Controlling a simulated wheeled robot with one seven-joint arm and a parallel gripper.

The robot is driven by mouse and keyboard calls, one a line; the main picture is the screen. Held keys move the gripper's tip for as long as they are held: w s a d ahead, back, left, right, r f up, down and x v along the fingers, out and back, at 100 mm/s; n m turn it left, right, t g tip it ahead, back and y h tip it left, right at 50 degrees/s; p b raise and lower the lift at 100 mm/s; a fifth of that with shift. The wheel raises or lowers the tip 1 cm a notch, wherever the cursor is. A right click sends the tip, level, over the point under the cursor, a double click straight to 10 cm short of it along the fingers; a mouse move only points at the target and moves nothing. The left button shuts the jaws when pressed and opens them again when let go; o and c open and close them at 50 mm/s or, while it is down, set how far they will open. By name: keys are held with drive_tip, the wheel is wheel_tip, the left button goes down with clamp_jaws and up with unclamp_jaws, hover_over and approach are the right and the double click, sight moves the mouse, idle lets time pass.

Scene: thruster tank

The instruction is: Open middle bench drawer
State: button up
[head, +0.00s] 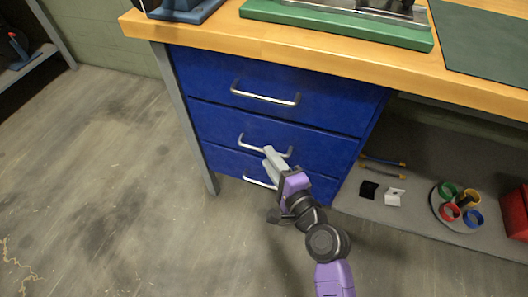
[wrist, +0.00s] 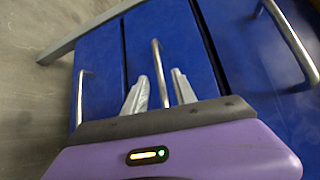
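The blue bench drawer unit stands under the wooden worktop, with three drawers stacked and all looking shut. The middle drawer (head: 218,130) has a silver bar handle (head: 248,147), which also shows in the wrist view (wrist: 157,65). My gripper (head: 270,155) is in front of this handle, partly covering its right part. In the wrist view my gripper (wrist: 158,82) is open, with one pale finger on each side of the handle. I cannot tell whether either finger touches it. The top drawer handle (head: 265,94) is above and the bottom drawer handle (head: 260,183) is below, partly hidden by my gripper.
The wooden worktop (head: 300,50) overhangs the drawers and holds a green base (head: 340,22). A grey bench leg (head: 190,120) stands left of the drawers. A low shelf (head: 415,215) at right holds coloured rings and small parts. The floor (head: 90,180) at left is clear.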

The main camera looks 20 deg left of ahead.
drive_tip(key=shift+b+x, duration=0.3)
drive_tip(key=shift+x, duration=1.8)
drive_tip(key=shift+c, duration=0.2)
clamp_jaws()
